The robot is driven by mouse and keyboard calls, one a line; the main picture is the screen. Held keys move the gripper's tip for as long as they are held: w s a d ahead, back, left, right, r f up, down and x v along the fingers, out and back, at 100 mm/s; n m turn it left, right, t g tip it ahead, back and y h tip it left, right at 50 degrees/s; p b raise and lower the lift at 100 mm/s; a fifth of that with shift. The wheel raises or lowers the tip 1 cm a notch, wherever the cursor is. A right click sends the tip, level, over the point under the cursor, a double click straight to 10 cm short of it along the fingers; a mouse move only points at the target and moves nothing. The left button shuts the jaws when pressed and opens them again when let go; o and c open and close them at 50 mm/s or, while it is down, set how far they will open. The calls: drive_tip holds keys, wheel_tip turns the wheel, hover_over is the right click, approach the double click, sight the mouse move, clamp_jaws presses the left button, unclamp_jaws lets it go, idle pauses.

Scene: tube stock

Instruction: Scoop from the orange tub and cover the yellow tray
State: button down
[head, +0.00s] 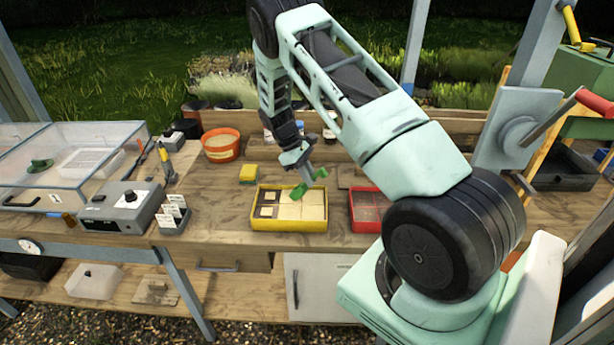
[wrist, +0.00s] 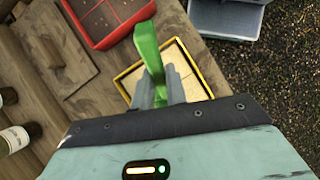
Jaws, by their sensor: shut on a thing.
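The yellow tray (head: 290,225) stands near the front of the bench. Its right compartments look filled with pale material; the left ones show dark surface around small pale patches. The orange tub (head: 221,157) stands further back to the left, with tan contents. My gripper (head: 304,171) is shut on a green scoop (head: 299,191) and holds it above the right part of the yellow tray. In the wrist view, the scoop (wrist: 150,55) stands out between the fingers (wrist: 160,88) and hides part of the yellow tray (wrist: 127,72). I cannot tell whether the scoop carries anything.
A red tray (head: 375,226) is right of the yellow tray. A grey device (head: 121,208) and a clear case (head: 70,150) fill the left. Bottles (wrist: 15,138) show in the wrist view.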

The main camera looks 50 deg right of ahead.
drive_tip(key=shift+r+t+p, duration=0.35)
drive_tip(key=shift+r+t, duration=0.15)
drive_tip(key=shift+r, duration=0.05)
drive_tip(key=shift+s+d+r+t+y, duration=0.1)
drive_tip(key=shift+r+t+y, duration=0.5)
drive_tip(key=shift+t, duration=0.5)
wheel_tip(320, 180, up, 2)
drive_tip(key=t+y+b, duration=0.1)
drive_tip(key=t+b, duration=0.1)
drive_tip(key=t, duration=0.2)
drive_tip(key=shift+r, duration=0.1)
drive_tip(key=shift+r+t+y+b, duration=0.3)
drive_tip(key=shift+t, duration=0.1)
